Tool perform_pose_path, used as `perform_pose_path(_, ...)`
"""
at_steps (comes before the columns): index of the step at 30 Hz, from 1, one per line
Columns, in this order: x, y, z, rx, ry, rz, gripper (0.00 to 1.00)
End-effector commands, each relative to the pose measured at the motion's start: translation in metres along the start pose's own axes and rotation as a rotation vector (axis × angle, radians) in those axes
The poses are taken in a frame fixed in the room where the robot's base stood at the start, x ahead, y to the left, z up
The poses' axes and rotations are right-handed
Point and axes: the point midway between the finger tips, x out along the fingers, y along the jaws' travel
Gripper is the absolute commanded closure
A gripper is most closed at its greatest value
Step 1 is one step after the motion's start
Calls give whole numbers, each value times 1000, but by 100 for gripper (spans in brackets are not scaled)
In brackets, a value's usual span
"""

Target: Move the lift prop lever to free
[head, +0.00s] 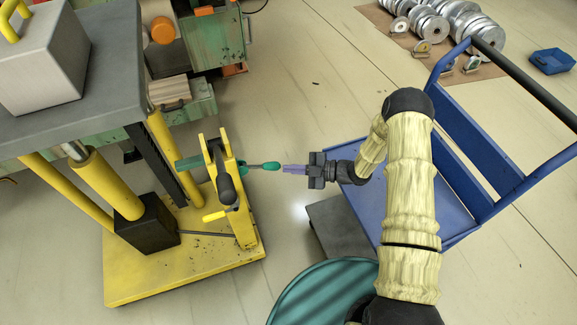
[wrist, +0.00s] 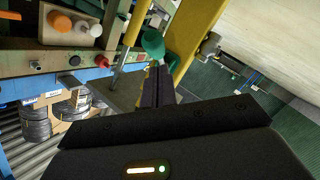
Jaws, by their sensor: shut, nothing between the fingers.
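A yellow lift (head: 180,270) stands at left with a yellow upright bracket (head: 238,180) on its base. A lever with a teal knob (head: 264,166) sticks out to the right from this bracket; no label is readable. My gripper (head: 285,170) is shut and empty, its purple fingers pointing left at the knob's end with a small gap in the head view. In the wrist view the teal knob (wrist: 152,42) shows just beyond the dark fingertips (wrist: 158,72); contact there cannot be told. A black grip (head: 226,188) and a yellow handle (head: 212,215) are also on the bracket.
The lift's grey top (head: 105,55) carries a grey block (head: 42,65) with a yellow handle. A blue cart (head: 455,185) stands at right, under my arm. A teal round rim (head: 300,295) is at the bottom. Metal rolls (head: 465,25) lie at the back right. Open floor shows behind the gripper.

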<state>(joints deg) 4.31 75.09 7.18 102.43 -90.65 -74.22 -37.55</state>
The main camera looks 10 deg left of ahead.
Motion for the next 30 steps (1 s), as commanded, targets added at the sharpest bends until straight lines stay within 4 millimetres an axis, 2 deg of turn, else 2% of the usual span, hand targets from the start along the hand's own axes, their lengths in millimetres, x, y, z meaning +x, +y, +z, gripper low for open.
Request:
perform_pose_path(2, -12, 6, -14, -1, 1, 0, 100)
perform_pose_path(4, -26, 1, -7, -2, -2, 1, 100)
perform_pose_path(12, -79, -1, -4, -3, -1, 1, 100)
perform_pose_path(16, -99, -2, -3, -3, 0, 1, 100)
perform_pose_path(21, -110, -3, -3, -3, 3, 0, 100)
perform_pose_path(30, -111, -2, -2, -2, 2, 0, 100)
